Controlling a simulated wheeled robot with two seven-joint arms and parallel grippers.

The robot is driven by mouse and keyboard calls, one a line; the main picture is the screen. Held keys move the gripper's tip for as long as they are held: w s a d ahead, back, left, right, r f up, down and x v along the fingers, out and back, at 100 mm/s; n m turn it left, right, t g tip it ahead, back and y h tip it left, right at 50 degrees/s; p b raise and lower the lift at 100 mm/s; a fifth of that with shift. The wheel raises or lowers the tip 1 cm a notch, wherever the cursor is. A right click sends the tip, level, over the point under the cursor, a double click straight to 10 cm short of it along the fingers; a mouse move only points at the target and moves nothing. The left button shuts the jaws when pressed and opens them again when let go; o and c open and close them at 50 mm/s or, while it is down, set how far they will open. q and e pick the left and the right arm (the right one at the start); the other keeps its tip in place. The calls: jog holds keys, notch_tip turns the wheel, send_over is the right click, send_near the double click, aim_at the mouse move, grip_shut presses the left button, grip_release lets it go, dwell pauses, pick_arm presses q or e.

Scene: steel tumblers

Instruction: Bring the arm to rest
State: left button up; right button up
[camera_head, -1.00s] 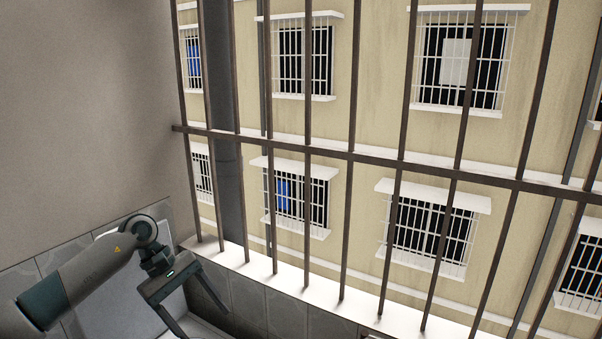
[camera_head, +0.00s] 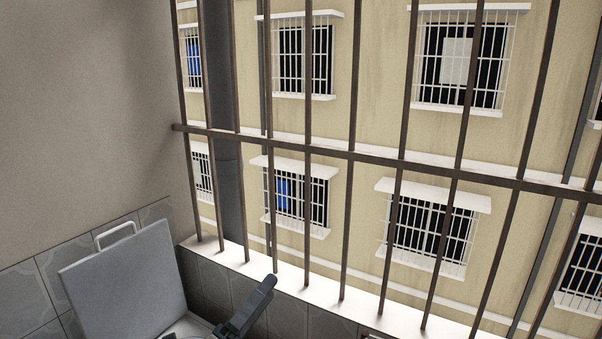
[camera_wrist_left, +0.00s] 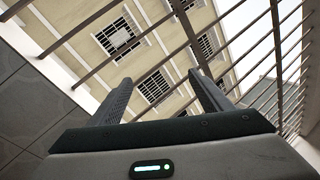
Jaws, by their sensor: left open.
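My left gripper (camera_head: 250,304) shows only in part at the bottom edge of the head view, below the white sill. In the left wrist view, the left gripper (camera_wrist_left: 159,77) has its two dark fingers spread apart, with nothing between them. The fingers point toward the barred window and the building outside. Most of the left arm is out of the head view. My right gripper is in neither view. No tumblers show.
A grey upright panel with a white handle (camera_head: 120,275) stands at lower left by the tiled wall. Brown window bars (camera_head: 350,155) rise from a white sill (camera_head: 320,288). A beige building with barred windows lies beyond.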

pick_arm(q)
jog(key=s+a+f+n+g+y, duration=0.2)
jog(key=s+a+f+n+y, duration=0.45)
jog(key=f+n, duration=0.45)
jog(key=s+a+f+n+g+y, duration=0.3)
jog(key=s+a+f+n+y, duration=0.3)
jog(key=f+n, duration=0.4)
jog(key=s+a+f+n+g, duration=0.1)
jog(key=s+f+n+g, duration=0.4)
jog(key=s, duration=0.7)
jog(key=s+a+f+n+g, duration=0.15)
jog(key=s+f+g, duration=0.35)
jog(key=s, duration=0.8)
notch_tip(320, 180, down, 34)
jog(key=f+b, duration=0.1)
jog(key=b, duration=0.4)
jog(key=s+a+f+g+b, duration=0.1)
jog(key=s+f+b, duration=0.4)
jog(key=s+f, duration=1.3)
notch_tip(320, 180, down, 4)
jog(key=shift+s+a+f+g+y, duration=0.1)
jog(key=shift+s+a+g+y, duration=0.35)
jog(key=shift+a, duration=0.45)
